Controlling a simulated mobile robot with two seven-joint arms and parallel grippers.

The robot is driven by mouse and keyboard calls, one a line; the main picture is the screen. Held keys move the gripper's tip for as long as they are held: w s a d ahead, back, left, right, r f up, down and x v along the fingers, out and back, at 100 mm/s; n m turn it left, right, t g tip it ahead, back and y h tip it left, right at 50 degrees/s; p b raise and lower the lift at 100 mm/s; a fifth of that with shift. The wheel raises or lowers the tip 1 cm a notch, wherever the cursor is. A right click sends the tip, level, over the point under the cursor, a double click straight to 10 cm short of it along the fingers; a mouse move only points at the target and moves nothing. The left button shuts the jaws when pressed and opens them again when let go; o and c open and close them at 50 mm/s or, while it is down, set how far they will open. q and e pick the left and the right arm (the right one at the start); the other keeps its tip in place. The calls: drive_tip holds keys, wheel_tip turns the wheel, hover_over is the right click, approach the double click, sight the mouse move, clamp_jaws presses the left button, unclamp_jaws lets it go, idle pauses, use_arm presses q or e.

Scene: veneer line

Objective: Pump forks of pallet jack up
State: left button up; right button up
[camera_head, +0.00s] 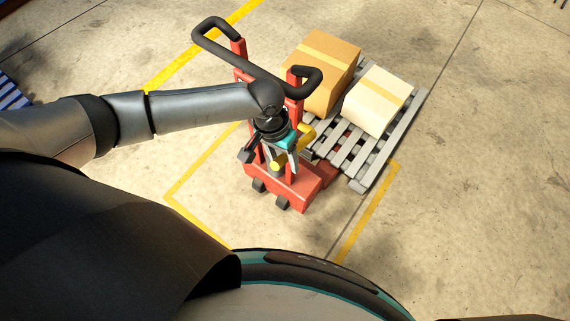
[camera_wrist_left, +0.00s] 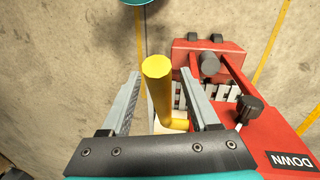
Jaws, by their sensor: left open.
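The red pallet jack (camera_head: 285,190) stands upright on the floor with its black looped handlebar (camera_head: 222,65) on top. A yellow pump lever (camera_head: 278,162) sticks out from its front; it also shows in the left wrist view (camera_wrist_left: 158,82). My left gripper (camera_head: 283,153) is at the lever. In the left wrist view my left gripper (camera_wrist_left: 160,78) is open, one finger on each side of the yellow lever, with visible gaps. The forks are mostly hidden. My right gripper is not in view.
A grey slatted pallet (camera_head: 378,160) behind the jack carries a brown box (camera_head: 318,85) and a paler box (camera_head: 375,100). Yellow floor lines (camera_head: 195,180) surround the jack. The concrete floor to the right is clear.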

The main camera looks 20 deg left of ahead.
use_arm(q)
drive_tip(key=shift+s+d+f, duration=0.1)
drive_tip(key=shift+d+f, duration=0.05)
drive_tip(key=shift+f, duration=0.55)
drive_tip(key=shift+d+f, duration=0.1)
drive_tip(key=shift+f, duration=0.55)
drive_tip(key=shift+c, duration=0.4)
clamp_jaws()
